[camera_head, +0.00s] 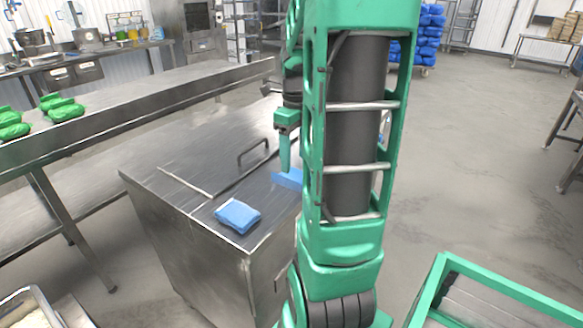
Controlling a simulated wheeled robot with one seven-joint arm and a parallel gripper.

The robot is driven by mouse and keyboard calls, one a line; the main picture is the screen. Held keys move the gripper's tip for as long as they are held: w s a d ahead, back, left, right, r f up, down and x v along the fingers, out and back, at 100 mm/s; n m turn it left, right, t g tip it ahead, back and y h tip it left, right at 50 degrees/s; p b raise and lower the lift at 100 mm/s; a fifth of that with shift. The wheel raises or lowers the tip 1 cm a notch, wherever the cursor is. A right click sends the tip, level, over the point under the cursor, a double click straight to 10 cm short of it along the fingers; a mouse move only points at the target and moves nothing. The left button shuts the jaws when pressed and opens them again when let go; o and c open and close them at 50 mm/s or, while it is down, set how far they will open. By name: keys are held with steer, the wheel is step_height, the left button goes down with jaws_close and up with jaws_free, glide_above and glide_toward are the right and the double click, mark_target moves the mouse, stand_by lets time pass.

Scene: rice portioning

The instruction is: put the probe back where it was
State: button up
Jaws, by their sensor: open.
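I cannot make out the probe for certain; my arm may hide it. My gripper (286,168) shows partly behind my arm, pointing down over the steel cabinet top (190,165). One green finger is visible, and the gripper is open. Its tip is close to a blue object (287,179) on the cabinet top, partly hidden by my arm; I cannot tell if they touch. A light blue folded cloth or pack (237,216) lies nearer the front edge of the top.
The cabinet top has a raised handle (253,152) and a thin light strip (184,181). A long steel table (130,100) with green packs (64,109) stands at left. A pale-filled container (25,305) is at bottom left.

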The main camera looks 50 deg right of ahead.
mark_target(294, 174)
step_height(294, 174, up, 6)
steer(key=r, duration=0.1)
steer(key=s+a+f+n, duration=0.4)
steer(key=s+a+n, duration=0.2)
steer(key=n, duration=0.8)
steer(key=s+a+f+n, duration=0.4)
steer(key=s+a+n, duration=0.2)
steer(key=a+n, duration=0.4)
steer(key=shift+s+a+n, duration=0.3)
steer(key=shift+n, duration=2)
steer(key=shift+w+f, duration=0.2)
steer(key=shift+w, duration=0.45)
